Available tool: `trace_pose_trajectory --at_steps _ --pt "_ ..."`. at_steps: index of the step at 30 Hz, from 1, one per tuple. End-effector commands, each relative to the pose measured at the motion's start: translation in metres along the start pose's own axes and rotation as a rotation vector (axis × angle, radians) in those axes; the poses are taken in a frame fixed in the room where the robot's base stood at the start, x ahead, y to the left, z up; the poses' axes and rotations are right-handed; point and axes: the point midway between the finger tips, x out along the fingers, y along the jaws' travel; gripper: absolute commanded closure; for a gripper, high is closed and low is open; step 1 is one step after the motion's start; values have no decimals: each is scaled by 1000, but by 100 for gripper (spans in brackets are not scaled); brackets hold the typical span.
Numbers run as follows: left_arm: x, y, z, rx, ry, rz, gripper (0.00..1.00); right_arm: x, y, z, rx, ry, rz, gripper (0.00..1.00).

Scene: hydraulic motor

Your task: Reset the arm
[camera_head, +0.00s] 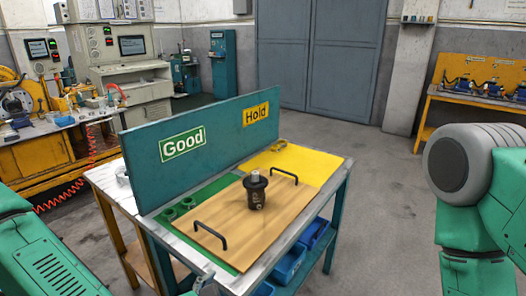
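A black hydraulic motor (256,191) with a pale cap stands upright on a wooden board (228,222) with two black handles. The board lies on the workbench across the green and yellow areas. My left arm is at the lower left. A grey-green part beside the bench's near edge may belong to its gripper, but I cannot make out fingers. My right arm is at the right edge, well apart from the bench. No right gripper shows. Neither gripper can be seen on the motor or the board.
A teal panel (215,134) with "Good" and "Hold" signs stands along the bench's back. Blue bins (290,264) sit under the bench. A yellow bench with parts (478,84) is at far right. Grey floor between the benches is clear.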

Motion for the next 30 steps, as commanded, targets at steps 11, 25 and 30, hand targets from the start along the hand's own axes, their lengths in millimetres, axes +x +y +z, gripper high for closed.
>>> trace_pose_trajectory --at_steps 11,25,30 --pt "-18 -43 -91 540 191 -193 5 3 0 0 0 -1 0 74" --pt "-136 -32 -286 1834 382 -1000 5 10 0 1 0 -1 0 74" --pt "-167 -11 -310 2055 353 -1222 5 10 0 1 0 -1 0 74"
